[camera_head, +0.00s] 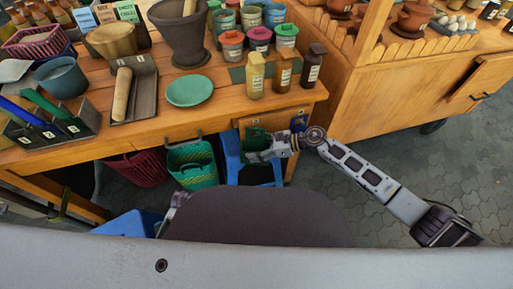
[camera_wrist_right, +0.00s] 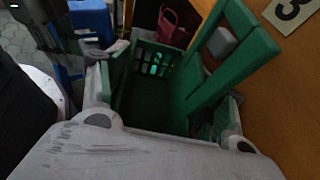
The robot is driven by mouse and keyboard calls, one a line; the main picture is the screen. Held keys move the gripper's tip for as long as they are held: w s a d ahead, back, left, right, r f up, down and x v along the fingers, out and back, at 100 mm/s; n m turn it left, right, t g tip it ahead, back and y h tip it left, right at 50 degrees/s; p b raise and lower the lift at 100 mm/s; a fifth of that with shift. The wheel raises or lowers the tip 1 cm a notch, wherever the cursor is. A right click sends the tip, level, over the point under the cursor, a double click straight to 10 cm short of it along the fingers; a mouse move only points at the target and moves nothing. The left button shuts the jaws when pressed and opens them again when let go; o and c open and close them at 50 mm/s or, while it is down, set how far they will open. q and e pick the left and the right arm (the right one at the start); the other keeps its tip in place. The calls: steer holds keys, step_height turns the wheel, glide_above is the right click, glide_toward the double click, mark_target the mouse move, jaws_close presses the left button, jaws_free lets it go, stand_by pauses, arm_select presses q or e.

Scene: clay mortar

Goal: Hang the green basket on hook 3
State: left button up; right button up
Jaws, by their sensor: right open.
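The green basket (camera_head: 253,134) is at the table's front, in line with my right gripper (camera_head: 268,153). In the wrist view the basket (camera_wrist_right: 188,92) is close, with a lattice far wall and a flat handle rising toward the wooden board. A grey peg, which looks like hook 3 (camera_wrist_right: 221,43), shows inside the handle's opening, beside a label reading 3 (camera_wrist_right: 291,12). I cannot tell whether the handle bears on the peg. My right gripper (camera_wrist_right: 165,105) is open, with its fingers on either side of the basket; contact is unclear.
A lighter green basket (camera_head: 193,167) and a red basket (camera_head: 141,169) are under the table edge to the left. A blue stool (camera_head: 232,160) stands behind my right gripper. Jars and bottles crowd the tabletop (camera_head: 215,120). Paved floor (camera_head: 340,180) is open to the right.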

steer(key=shift+w+d+r, duration=0.15)
steer(key=shift+w, duration=0.3)
steer(key=shift+w+d+r, duration=0.1)
steer(key=shift+w+r, duration=0.05)
steer(key=shift+w, duration=0.25)
steer(key=shift+d+r, duration=0.15)
steer(key=shift+d, duration=0.55)
steer(key=shift+o, duration=0.9)
steer(key=s+v, duration=0.1)
steer(key=v, duration=0.9)
steer(key=shift+s, duration=0.35)
